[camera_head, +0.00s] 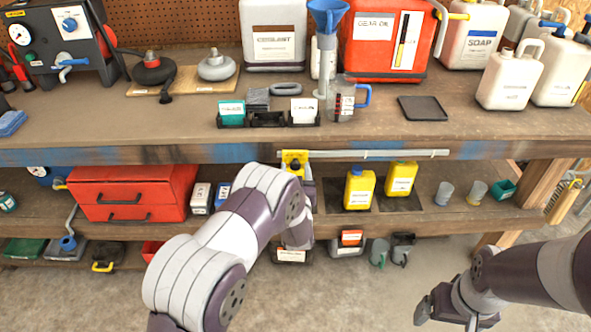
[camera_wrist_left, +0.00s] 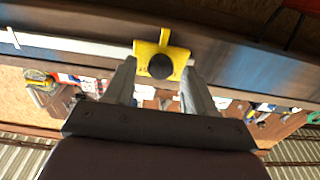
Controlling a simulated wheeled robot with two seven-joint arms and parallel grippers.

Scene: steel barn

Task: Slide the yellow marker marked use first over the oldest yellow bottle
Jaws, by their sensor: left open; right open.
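The yellow marker (camera_head: 294,158) hangs at the left end of a pale rail (camera_head: 390,153) on the bench's front edge. In the left wrist view the marker (camera_wrist_left: 151,52) is a yellow plate with a dark round spot and a tab on top. My left gripper (camera_wrist_left: 160,72) is open, with its fingertips on either side of the marker; I cannot tell if they touch it. In the head view my left arm hides part of the shelf. Two yellow bottles, one with a blue cap (camera_head: 359,190) and one with a yellow cap (camera_head: 401,179), stand below the rail. Their dates are unreadable. My right gripper (camera_head: 428,309) is open and empty, low at the right.
A red drawer box (camera_head: 130,192) stands left on the lower shelf. Grey cups (camera_head: 444,193) stand right of the bottles. On the bench top are card holders (camera_head: 268,118), a measuring jug (camera_head: 341,98) and a black tray (camera_head: 422,108). Floor in front is open.

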